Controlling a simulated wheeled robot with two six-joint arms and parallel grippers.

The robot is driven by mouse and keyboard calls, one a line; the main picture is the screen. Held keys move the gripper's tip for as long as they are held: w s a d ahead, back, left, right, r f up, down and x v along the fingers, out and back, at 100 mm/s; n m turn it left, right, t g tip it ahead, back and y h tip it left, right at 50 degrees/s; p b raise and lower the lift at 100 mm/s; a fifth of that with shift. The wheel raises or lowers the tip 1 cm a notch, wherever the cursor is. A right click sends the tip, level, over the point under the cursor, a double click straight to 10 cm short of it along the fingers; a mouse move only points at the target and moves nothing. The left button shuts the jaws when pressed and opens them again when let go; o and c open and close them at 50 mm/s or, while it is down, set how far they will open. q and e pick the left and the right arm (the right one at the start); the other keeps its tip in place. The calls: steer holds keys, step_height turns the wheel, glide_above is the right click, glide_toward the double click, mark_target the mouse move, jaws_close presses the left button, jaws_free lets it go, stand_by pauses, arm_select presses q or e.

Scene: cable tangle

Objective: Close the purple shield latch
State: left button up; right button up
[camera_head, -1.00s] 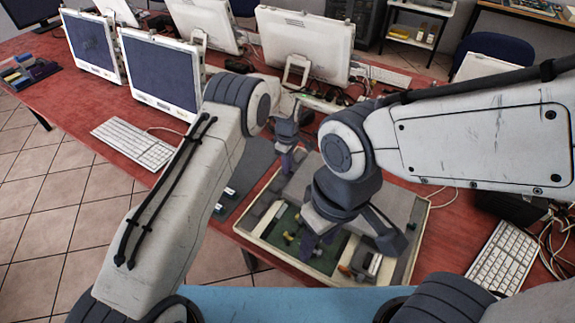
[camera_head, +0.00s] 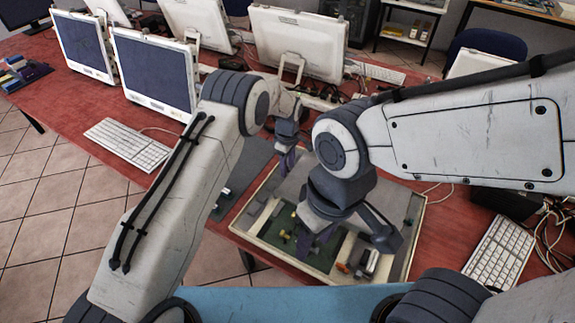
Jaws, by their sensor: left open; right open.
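A shallow beige-framed tray (camera_head: 418,222) holds grey blocks, a green board (camera_head: 275,232) with small yellow parts, and a metallic connector block (camera_head: 370,263) beside an orange piece (camera_head: 342,267). I cannot make out the purple shield latch; my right gripper and arm hide part of the tray. My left gripper (camera_head: 287,160) is open over the tray's far left edge; its fingers are small and partly overlapped in view. My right gripper (camera_head: 347,242) is open above the tray's middle, one finger over the green board and the other near the connector block. Nothing shows held in either.
The tray lies on a red table (camera_head: 95,105). Monitors (camera_head: 153,75) and loose cables stand behind it. A white keyboard (camera_head: 128,145) lies left and another keyboard (camera_head: 500,252) lies right. A grey mat (camera_head: 246,170) is left of the tray.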

mark_target(288, 168)
arm_select(q)
step_height(288, 168, up, 10)
steer(key=b, duration=0.1)
steer(key=shift+r+b, duration=0.25)
steer(key=shift+b, duration=0.05)
stand_by(0.3)
steer(key=s+d+r+m, duration=0.2)
steer(key=s+r+m, duration=0.4)
steer(key=s+r, duration=0.35)
steer(key=s+a+r+m, duration=0.1)
steer(key=s+m, duration=0.3)
steer(key=s, duration=0.5)
steer(key=s+a+r+m, duration=0.1)
steer(key=s+a+m, duration=0.3)
steer(key=s, duration=0.5)
steer(key=s+a+r+m+h, duration=0.1)
steer(key=s+m, duration=0.4)
steer(key=s, duration=0.5)
steer(key=shift+a, duration=0.8)
